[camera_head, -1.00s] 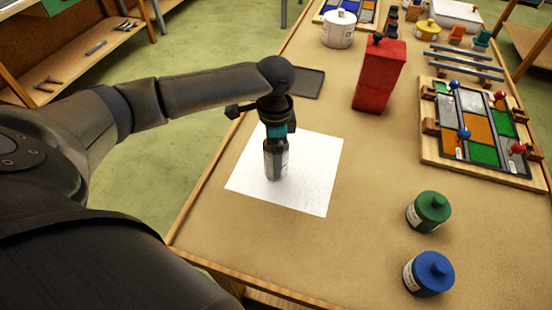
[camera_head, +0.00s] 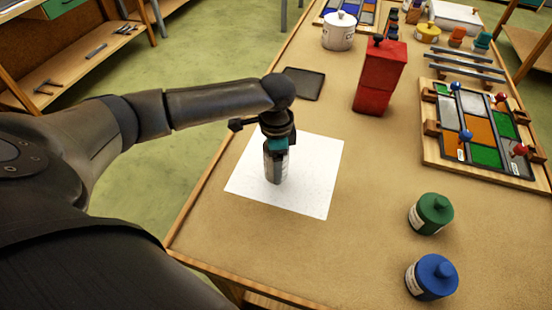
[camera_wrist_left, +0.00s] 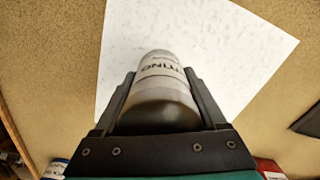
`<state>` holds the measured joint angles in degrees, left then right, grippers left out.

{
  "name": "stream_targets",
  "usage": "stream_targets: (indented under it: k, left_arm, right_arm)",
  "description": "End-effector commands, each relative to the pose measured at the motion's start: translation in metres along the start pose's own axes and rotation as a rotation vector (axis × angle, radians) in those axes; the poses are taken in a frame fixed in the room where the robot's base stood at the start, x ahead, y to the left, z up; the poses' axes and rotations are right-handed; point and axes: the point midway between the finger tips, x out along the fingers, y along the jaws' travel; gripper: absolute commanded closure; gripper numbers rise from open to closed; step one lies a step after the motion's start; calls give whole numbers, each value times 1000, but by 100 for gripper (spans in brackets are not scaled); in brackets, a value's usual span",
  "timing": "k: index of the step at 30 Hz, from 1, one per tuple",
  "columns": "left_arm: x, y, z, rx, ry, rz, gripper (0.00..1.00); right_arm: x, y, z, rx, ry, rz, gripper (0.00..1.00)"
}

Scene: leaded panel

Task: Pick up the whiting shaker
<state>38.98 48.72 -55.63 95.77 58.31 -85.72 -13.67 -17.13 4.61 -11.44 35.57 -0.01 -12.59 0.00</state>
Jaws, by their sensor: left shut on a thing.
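The whiting shaker (camera_head: 275,170) is a grey cylinder with a printed label, over the white sheet (camera_head: 313,185). My left gripper (camera_head: 276,148) comes down on it from above and is shut on it. In the left wrist view the shaker (camera_wrist_left: 164,72) is between the two fingers (camera_wrist_left: 162,100), and part of the word on its label shows upside down. The shaker looks upright. I cannot tell whether its base touches the sheet. My right gripper is not in view.
A green-lidded jar (camera_head: 431,213) and a blue-lidded jar (camera_head: 432,277) stand at the front right. A red container (camera_head: 380,78), a dark flat tray (camera_head: 304,84) and a white pot (camera_head: 339,32) stand farther back. The leaded panel (camera_head: 482,130) lies at right.

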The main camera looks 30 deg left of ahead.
Motion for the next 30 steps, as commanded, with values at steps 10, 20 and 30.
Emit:
stream_targets:
  k: [10, 20, 30]
  left_arm:
    - [0, 0, 0, 0, 0, 0, 93]
    - [-3, 0, 0, 0, 2, -1, 100]
    - [-70, -2, -1, 0, 5, -6, 100]
  right_arm:
    - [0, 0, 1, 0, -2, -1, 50]
    - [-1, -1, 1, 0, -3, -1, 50]
    - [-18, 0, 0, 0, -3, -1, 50]
